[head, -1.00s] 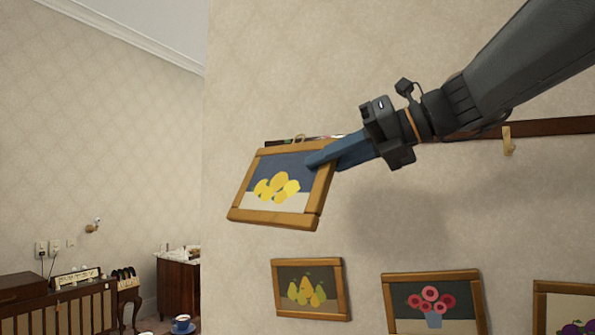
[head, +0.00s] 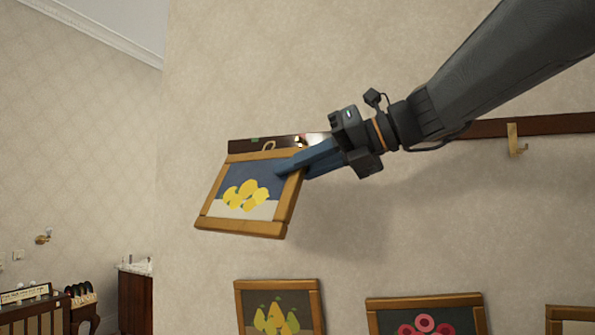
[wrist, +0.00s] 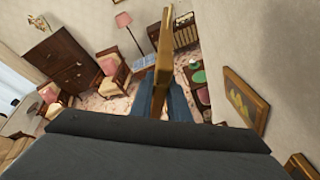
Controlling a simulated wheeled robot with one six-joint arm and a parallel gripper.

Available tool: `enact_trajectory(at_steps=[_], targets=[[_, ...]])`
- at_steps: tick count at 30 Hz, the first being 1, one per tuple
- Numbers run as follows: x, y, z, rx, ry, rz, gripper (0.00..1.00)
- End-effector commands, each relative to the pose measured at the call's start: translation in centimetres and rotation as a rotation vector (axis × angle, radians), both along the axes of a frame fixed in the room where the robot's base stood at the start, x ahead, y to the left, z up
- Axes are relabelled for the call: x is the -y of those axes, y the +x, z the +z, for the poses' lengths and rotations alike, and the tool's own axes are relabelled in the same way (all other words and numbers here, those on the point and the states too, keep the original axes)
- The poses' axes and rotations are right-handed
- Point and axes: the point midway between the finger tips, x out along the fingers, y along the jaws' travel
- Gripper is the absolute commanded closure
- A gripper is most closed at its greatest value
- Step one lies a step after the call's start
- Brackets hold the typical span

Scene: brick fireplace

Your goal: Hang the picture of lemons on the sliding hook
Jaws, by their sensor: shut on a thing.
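The picture of lemons (head: 242,198), in a wooden frame, is held tilted in front of the wall in the head view. My gripper (head: 292,166) is shut on the frame's upper right side. A small loop (head: 268,145) stands up from the frame's top edge and overlaps the rail in this view; the gap to the wall is unclear. The brass sliding hook (head: 515,140) hangs on the dark rail (head: 470,130), empty, well to the right of the picture. In the wrist view the held frame (wrist: 163,55) shows edge-on between my blue fingers.
Below hang a pear picture (head: 277,309), a flower picture (head: 425,312) and a third frame (head: 572,315), partly cut off. Wall between the held picture and the hook is bare under the rail. Furniture, including a pink-cushioned chair (wrist: 113,67), stands far off.

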Motion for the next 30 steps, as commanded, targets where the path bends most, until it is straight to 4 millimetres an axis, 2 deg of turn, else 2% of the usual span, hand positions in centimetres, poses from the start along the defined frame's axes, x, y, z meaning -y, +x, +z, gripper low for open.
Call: enact_trajectory(at_steps=[10, 30], targets=[[0.1, 0.0, 0.2, 0.001, 0.005, -0.002, 1.0], [1.4, 3.5, -0.2, 0.001, 0.004, -0.002, 1.0]])
